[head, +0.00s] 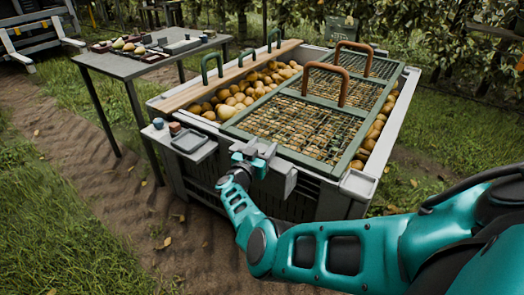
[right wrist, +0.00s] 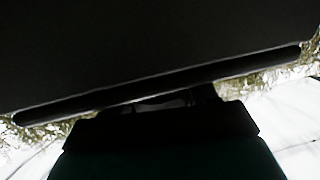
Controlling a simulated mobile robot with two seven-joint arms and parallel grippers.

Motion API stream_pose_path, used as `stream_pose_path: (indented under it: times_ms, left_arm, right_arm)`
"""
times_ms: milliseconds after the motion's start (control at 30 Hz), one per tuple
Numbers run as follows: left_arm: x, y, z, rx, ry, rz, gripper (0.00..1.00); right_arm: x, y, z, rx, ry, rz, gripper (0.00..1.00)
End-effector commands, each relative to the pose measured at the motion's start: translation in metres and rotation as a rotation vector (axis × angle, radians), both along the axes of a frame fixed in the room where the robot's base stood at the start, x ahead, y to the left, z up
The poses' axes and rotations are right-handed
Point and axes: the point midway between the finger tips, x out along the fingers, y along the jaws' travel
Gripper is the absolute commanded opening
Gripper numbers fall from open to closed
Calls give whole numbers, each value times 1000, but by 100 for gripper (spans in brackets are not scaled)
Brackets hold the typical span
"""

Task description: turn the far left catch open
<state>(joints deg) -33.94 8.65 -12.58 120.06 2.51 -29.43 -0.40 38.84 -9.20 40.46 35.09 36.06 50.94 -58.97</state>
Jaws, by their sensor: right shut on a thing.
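A big grey bin (head: 325,200) full of pears stands in front of me. A grey block (head: 282,178) sits beside the gripper. The far left catch cannot be made out. The right wrist view is mostly dark. My left gripper is out of view.
A wooden plank (head: 222,83) with green handles lies across the bin's left part. A small side shelf (head: 176,150) with a tray is at the near left corner. A table (head: 110,66) with fruit stands behind left. Grass and a dirt track lie around.

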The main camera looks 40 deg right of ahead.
Motion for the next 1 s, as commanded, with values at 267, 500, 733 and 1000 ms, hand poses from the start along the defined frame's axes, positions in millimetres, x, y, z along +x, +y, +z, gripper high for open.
stream_pose_path:
  times_ms: [267,500,733,1000]
  left_arm:
    - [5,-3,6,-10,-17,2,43]
    - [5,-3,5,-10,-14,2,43]
    - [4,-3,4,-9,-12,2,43]
    - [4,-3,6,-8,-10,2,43]
  right_arm:
    - [0,-1,2,-2,-2,-13,2]
    - [0,-1,2,-3,-4,-13,61]
    - [0,-1,1,-1,-2,-13,78]
    - [-2,5,1,0,0,-11,78]
